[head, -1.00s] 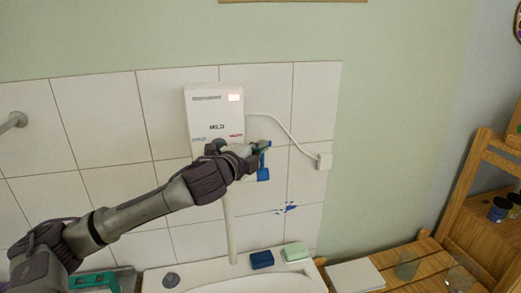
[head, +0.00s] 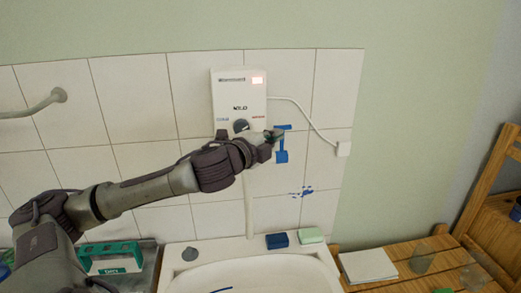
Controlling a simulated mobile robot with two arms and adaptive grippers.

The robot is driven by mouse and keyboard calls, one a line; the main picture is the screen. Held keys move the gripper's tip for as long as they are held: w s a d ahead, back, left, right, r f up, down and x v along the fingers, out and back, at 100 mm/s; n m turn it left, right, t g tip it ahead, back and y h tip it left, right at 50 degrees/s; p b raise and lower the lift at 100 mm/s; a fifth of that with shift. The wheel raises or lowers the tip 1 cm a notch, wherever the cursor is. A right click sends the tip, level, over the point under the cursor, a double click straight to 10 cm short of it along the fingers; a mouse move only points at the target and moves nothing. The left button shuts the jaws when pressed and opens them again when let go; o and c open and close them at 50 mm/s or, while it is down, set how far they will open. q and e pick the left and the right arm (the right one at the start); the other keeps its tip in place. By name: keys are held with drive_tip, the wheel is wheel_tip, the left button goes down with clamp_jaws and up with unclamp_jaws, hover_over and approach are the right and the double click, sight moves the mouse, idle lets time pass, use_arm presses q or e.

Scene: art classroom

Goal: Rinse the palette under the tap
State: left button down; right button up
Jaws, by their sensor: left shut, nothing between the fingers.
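A white wall water heater (head: 238,92) with a dark round knob (head: 240,125) hangs on the tiles. A pale pipe (head: 248,205) runs down from it to the white sink (head: 205,251). My left gripper (head: 277,135) is shut and empty, just right of and below the heater's knob. A blue T-shaped thing (head: 282,154) shows by its fingertips; I cannot tell whether it is paint or an object, or whether they touch. A thin blue streak (head: 222,290) shows in the basin at the bottom edge. I cannot make out the palette. My right gripper is out of view.
A wooden slatted bench (head: 405,285) on the right holds a white pad (head: 368,265) and a clear glass (head: 421,258). A green box (head: 110,256) stands left of the sink.

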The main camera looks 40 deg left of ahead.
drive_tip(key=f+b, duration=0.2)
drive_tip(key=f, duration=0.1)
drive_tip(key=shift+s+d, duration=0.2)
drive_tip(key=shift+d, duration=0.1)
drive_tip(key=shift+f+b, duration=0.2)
drive_tip(key=shift+b, duration=0.2)
use_arm(q)
drive_tip(key=s+d+r, duration=0.1)
drive_tip(key=s, duration=0.5)
drive_tip(key=shift+s+b, duration=0.25)
drive_tip(key=shift+b, duration=0.2)
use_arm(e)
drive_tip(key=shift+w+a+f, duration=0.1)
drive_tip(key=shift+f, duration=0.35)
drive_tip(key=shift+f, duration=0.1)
